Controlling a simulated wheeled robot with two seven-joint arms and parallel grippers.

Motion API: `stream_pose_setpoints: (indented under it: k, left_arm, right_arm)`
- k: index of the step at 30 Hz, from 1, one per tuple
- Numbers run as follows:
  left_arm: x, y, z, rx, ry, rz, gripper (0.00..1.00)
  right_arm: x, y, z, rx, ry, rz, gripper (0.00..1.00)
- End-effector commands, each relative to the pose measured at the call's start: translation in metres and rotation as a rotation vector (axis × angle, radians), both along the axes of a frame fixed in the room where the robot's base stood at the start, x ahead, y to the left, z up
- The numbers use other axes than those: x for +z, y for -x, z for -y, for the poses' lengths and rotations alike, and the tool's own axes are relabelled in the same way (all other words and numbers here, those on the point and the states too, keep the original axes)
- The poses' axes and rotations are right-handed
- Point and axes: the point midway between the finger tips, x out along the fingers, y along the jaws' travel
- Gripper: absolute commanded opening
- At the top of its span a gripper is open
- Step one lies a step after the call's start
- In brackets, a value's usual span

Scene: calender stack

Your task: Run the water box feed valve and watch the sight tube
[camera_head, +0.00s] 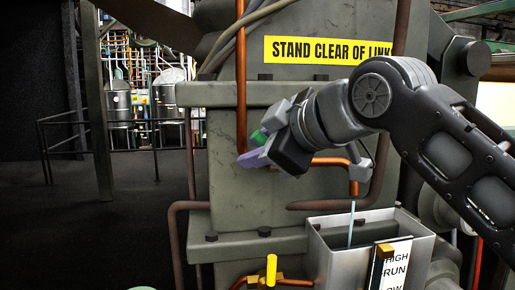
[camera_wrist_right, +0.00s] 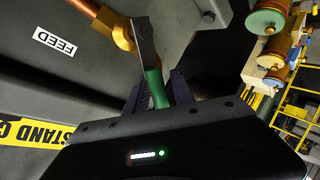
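The feed valve has a green lever handle (camera_wrist_right: 157,88) and a brass body (camera_wrist_right: 122,34) beside a FEED label (camera_wrist_right: 58,48) in the right wrist view. My right gripper (camera_wrist_right: 157,92) has its dark fingers close against both sides of the green handle. In the head view my right gripper (camera_head: 254,147) is at the front of the grey housing, covering most of the valve. A pale blue water stream (camera_head: 351,222) falls from a copper pipe into the open water box (camera_head: 322,262). The sight plate (camera_head: 396,262) reads HIGH, RUN and LOW; I cannot make out a level. My left gripper is out of view.
A yellow-handled valve (camera_head: 271,269) stands low in front, left of the water box. Brown pipes (camera_head: 177,240) run along the housing (camera_head: 300,130), under a yellow STAND CLEAR sign (camera_head: 325,50). Open dark floor (camera_head: 90,215) lies left, with railings and tanks behind.

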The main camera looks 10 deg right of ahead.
Motion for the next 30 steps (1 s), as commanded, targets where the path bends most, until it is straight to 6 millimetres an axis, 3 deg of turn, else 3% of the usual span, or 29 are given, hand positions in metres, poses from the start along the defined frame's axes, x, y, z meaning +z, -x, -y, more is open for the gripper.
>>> stream_pose_setpoints:
  k: [13,24,30]
  left_arm:
    - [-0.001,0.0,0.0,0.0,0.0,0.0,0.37]
    - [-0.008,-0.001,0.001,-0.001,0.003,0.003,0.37]
    - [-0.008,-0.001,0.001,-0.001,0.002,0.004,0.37]
  right_arm:
    - [0.002,0.005,0.002,0.0,-0.001,0.001,0.37]
    - [0.025,0.053,0.021,0.0,-0.002,0.002,0.37]
    - [0.031,0.066,0.026,0.0,-0.001,0.0,0.37]
